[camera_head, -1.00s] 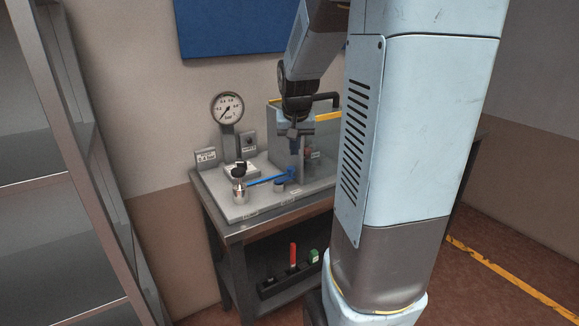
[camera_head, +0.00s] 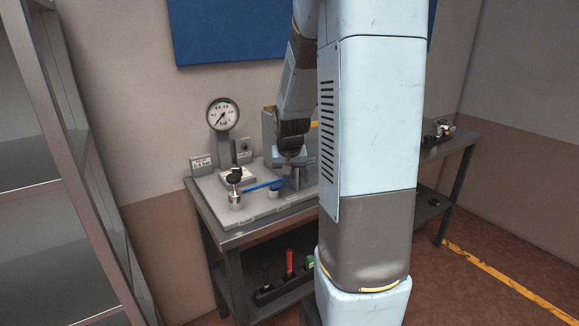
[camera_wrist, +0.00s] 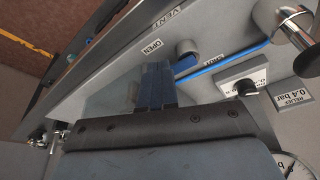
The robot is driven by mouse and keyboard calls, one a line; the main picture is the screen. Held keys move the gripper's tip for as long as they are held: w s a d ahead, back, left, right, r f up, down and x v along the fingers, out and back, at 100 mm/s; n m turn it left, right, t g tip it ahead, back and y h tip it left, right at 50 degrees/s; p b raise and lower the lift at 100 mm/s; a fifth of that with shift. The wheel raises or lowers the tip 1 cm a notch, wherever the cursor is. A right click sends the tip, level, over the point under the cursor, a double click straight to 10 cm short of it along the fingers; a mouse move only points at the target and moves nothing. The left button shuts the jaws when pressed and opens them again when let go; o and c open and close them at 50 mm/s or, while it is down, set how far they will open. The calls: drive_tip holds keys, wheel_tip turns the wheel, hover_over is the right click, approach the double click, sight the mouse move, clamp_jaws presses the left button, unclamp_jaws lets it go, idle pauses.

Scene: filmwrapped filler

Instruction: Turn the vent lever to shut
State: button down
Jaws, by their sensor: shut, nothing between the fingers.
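A thin blue bar (camera_head: 264,185), which looks like the vent lever, lies low over the grey panel (camera_head: 238,212). In the wrist view the bar (camera_wrist: 228,62) runs from beside my fingers towards a silver fitting. Labels VENT (camera_wrist: 170,18), OPEN (camera_wrist: 152,48) and SHUT (camera_wrist: 213,58) are on the panel by a short round post (camera_wrist: 187,47). My gripper (camera_head: 288,180) is shut and empty, pointing down at the bar's right end. Its fingertips (camera_wrist: 158,80) are beside that end in the wrist view; whether they touch it I cannot tell.
A pressure gauge (camera_head: 222,114) stands behind the panel. A silver fitting with a black knob (camera_head: 235,186) stands at its left. A relief block (camera_wrist: 244,82) is near the bar. Metal shelving (camera_head: 35,170) is at the left. My arm hides the panel's right side.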

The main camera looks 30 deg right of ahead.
drive_tip(key=shift+w+d+f, duration=0.15)
drive_tip(key=shift+w+d, duration=0.15)
drive_tip(key=shift+w, duration=0.3)
drive_tip(key=shift+w+d+f, duration=0.1)
drive_tip(key=shift+w+d, duration=0.15)
drive_tip(key=shift+w, duration=0.4)
drive_tip(key=shift+w+d+f, duration=0.15)
drive_tip(key=shift+w+d, duration=0.15)
drive_tip(key=shift+w, duration=0.3)
drive_tip(key=shift+w+d, duration=0.45)
drive_tip(key=shift+w, duration=0.3)
drive_tip(key=shift+s, duration=0.15)
drive_tip(key=s+a+r, duration=0.1)
drive_tip(key=s+r, duration=0.5)
drive_tip(key=r, duration=0.4)
drive_tip(key=shift+s, duration=0.35)
drive_tip(key=shift+s+r, duration=0.1)
drive_tip(key=shift+s, duration=0.05)
